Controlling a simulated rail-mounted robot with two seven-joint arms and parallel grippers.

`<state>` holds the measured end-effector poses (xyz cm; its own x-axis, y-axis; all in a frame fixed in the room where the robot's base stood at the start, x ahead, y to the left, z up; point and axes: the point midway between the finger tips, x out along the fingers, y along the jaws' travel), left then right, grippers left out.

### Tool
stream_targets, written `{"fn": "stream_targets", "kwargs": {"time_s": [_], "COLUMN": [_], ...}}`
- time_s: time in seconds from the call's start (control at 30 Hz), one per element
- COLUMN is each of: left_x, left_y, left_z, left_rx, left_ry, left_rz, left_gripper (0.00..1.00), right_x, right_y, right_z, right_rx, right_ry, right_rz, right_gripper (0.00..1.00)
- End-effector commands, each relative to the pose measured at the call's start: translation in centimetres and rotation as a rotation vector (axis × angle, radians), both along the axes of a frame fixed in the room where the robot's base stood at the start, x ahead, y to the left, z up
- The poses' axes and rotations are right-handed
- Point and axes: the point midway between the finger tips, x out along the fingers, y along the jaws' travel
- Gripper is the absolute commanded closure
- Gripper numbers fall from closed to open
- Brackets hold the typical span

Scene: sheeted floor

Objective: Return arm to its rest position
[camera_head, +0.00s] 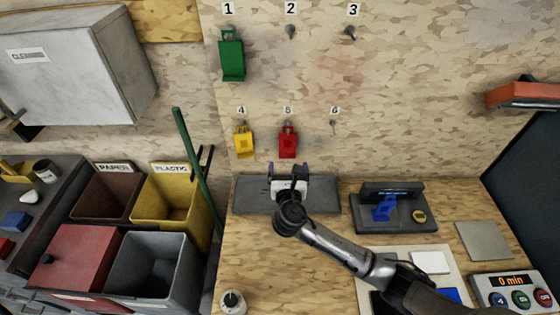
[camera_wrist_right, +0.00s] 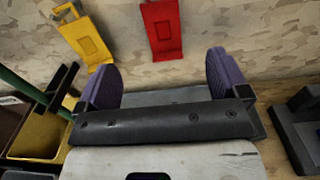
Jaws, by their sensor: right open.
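My right arm comes in from the lower right in the head view. Its gripper (camera_head: 289,170) is over the dark grey mat (camera_head: 325,190) at the back of the bench, just below the red tag (camera_head: 288,142). In the right wrist view the gripper (camera_wrist_right: 165,80) has its two purple-padded fingers wide apart with nothing between them. The red tag (camera_wrist_right: 162,30) hangs beyond the fingers, apart from them, and the yellow tag (camera_wrist_right: 85,40) hangs to its left. My left gripper does not show.
A green tag (camera_head: 232,58) hangs on hook 1. A blue piece (camera_head: 383,208) sits on a dark stand (camera_head: 400,224) right of the gripper. A green pole (camera_head: 195,160) and several bins, including a yellow one (camera_head: 166,200), stand left. Some bench front is clear.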

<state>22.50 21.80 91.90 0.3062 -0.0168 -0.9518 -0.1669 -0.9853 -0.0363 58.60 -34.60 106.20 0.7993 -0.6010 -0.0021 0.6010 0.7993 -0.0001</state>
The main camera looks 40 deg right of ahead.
Motion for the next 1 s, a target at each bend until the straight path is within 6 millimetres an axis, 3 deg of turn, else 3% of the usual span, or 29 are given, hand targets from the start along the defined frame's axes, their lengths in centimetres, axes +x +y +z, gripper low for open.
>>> {"fn": "stream_targets", "kwargs": {"time_s": [0.27,0.47,0.73,1.0], "left_x": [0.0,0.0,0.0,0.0], "left_y": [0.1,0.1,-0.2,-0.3], "left_z": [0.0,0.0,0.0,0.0], "left_rx": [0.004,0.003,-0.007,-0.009], "left_ry": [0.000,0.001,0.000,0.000], "left_rz": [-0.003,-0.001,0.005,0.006], "left_gripper": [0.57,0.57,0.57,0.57], "right_x": [-0.5,-0.6,-1.7,-3.6], "right_y": [0.3,0.1,0.0,2.4], "right_z": [0.0,0.0,-1.5,0.2], "right_rx": [0.007,0.183,0.859,1.536], "right_ry": [-0.006,-0.135,-0.499,-0.801], "right_rz": [-0.001,-0.014,-0.145,-0.318], "right_gripper": [0.07,0.07,0.07,0.07]}}
